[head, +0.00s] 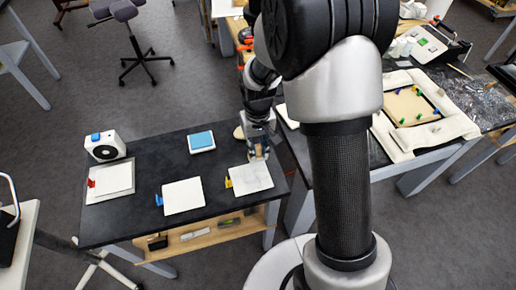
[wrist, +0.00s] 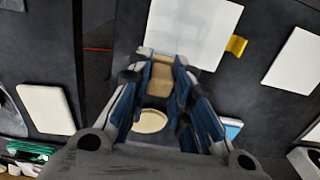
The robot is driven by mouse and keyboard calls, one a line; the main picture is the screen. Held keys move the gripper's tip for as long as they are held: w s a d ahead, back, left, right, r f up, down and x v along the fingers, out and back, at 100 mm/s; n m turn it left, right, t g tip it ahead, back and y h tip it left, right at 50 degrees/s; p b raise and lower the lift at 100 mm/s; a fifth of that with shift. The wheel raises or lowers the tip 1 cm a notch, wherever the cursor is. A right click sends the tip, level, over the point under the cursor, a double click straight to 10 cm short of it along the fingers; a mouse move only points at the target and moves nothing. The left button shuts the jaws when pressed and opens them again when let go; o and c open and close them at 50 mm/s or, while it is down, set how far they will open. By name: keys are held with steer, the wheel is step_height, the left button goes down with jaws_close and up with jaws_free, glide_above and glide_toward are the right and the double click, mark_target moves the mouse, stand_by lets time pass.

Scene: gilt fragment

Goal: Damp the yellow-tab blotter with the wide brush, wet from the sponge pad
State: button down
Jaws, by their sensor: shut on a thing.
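The white blotter (head: 247,180) with a yellow tab (head: 229,183) lies flat at the right end of the dark table. In the wrist view the same blotter (wrist: 190,28) is at the top, with its yellow tab (wrist: 236,45) on its right edge. My gripper (head: 257,148) is over the blotter's far edge. It is shut on the wide brush (wrist: 161,82), whose tan part shows between the fingers; its bristle end is hard to see. I cannot tell whether the brush touches the blotter. The blue sponge pad (head: 201,140) sits in a white tray behind the blotter.
A blue-tab blotter (head: 183,196) and a red-tab blotter (head: 111,180) lie further left. A white device (head: 105,146) stands at the back left. A round cream dish (wrist: 152,121) is below my gripper. A second table (head: 380,158) stands to the right.

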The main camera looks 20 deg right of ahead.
mark_target(258, 146)
steer(key=shift+r+p, duration=1.45)
steer(key=shift+r, duration=0.65)
steer(key=shift+w, duration=0.1)
